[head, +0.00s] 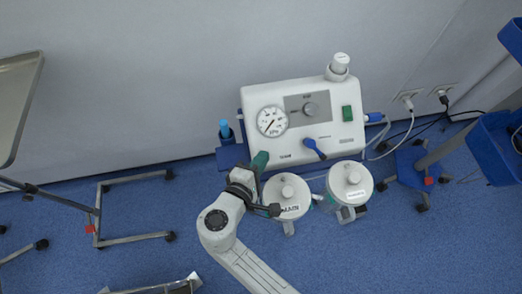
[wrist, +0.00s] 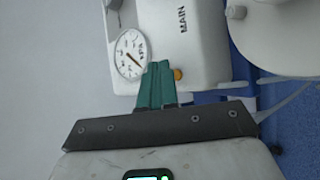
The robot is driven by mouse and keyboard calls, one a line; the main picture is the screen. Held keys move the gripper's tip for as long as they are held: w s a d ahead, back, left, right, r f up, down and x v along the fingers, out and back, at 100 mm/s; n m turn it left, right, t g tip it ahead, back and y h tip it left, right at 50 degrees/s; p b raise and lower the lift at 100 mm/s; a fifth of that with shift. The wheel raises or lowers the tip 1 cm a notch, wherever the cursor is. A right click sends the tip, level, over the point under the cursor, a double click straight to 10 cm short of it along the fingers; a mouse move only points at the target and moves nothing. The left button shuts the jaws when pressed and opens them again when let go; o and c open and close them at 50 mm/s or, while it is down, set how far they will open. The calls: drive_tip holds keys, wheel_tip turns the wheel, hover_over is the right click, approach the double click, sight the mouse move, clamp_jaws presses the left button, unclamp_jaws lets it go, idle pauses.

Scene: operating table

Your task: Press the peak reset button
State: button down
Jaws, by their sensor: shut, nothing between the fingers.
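The white suction unit (head: 340,140) stands against the wall in the head view, with a round gauge (head: 272,121) on its front left. In the wrist view, its white front (wrist: 190,40) shows the gauge (wrist: 130,53) and the word MAIN. A small orange knob or button (wrist: 178,75) lies just right of my fingertips there; no label on it can be read, so I cannot tell whether it is the peak reset button. My gripper (head: 260,159) has green fingers, shut and empty, at the unit's lower left below the gauge. Its fingertips (wrist: 158,64) overlap the unit's edge; contact cannot be told.
Two lidded jars (head: 352,182) (head: 287,195) hang before the unit, the left one close to my wrist. Cables run to wall sockets at right.

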drive_tip(key=shift+r, duration=0.1)
drive_tip(key=s+r+p, duration=0.1)
drive_tip(key=r+p, duration=0.1)
drive_tip(key=s+r+p, duration=0.1)
drive_tip(key=r+p, duration=0.1)
drive_tip(key=shift+s+d+p, duration=0.3)
drive_tip(key=shift+s+d, duration=0.1)
idle(0.9)
